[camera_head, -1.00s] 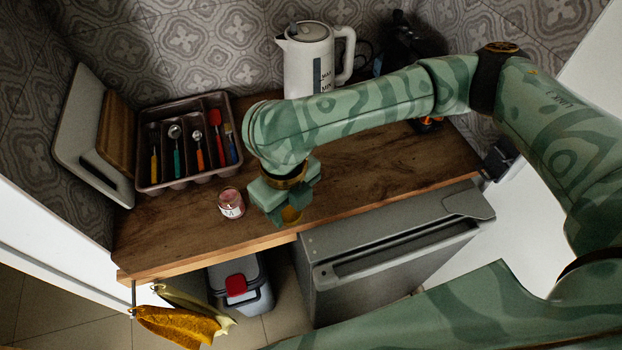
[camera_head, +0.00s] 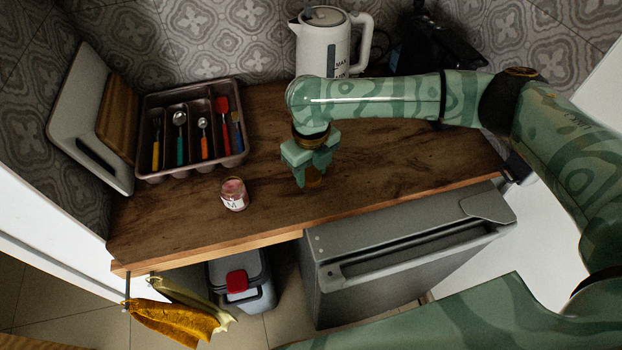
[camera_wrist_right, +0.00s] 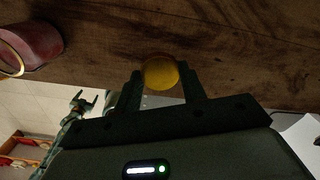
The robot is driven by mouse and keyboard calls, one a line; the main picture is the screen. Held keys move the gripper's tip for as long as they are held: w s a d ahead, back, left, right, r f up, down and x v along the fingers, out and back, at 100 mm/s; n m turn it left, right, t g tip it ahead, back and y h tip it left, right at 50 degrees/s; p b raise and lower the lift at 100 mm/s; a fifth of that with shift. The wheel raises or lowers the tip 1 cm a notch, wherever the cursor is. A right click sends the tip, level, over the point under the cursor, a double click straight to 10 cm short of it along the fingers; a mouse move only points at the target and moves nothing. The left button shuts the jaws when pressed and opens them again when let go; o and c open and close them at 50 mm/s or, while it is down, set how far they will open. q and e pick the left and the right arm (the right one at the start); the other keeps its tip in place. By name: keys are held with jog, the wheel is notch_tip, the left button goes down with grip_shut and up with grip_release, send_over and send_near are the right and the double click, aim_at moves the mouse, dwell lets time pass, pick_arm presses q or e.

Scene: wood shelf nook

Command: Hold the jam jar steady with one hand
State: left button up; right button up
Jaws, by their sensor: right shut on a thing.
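The jam jar (camera_head: 234,195) is a small glass jar with pink-red contents and a white label. It stands on the wooden counter, left of my right gripper and apart from it. Part of it shows at the left edge of the right wrist view (camera_wrist_right: 30,48). My right gripper (camera_head: 314,172) is above the counter, shut on a small yellow round thing (camera_wrist_right: 160,73) between its fingertips. A small dark green forked shape at the lower left of the right wrist view may be my left gripper; its fingers are unclear.
A cutlery tray (camera_head: 192,175) with several utensils stands behind the jar. Boards (camera_head: 75,110) lean at the left wall. A white kettle (camera_head: 322,50) stands at the back. The wooden counter (camera_head: 400,160) is clear right of my gripper. Towels (camera_head: 175,318) hang at front left.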

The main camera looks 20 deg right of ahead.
aim_at(311, 173)
jog(key=shift+w+d+f+b, duration=0.15)
jog(key=shift+f+b, duration=0.2)
jog(key=shift+f, duration=0.6)
jog(key=shift+w+a+f+b, duration=0.1)
jog(key=shift+f+b, duration=0.2)
jog(key=shift+f, duration=0.65)
jog(key=shift+f, duration=0.1)
jog(key=o, duration=1.1)
jog(key=shift+d, duration=0.1)
notch_tip(311, 173, up, 12)
jog(key=p, duration=0.3)
jog(key=shift+r+p, duration=0.2)
jog(key=shift+p, duration=0.15)
jog(key=shift+f, duration=0.1)
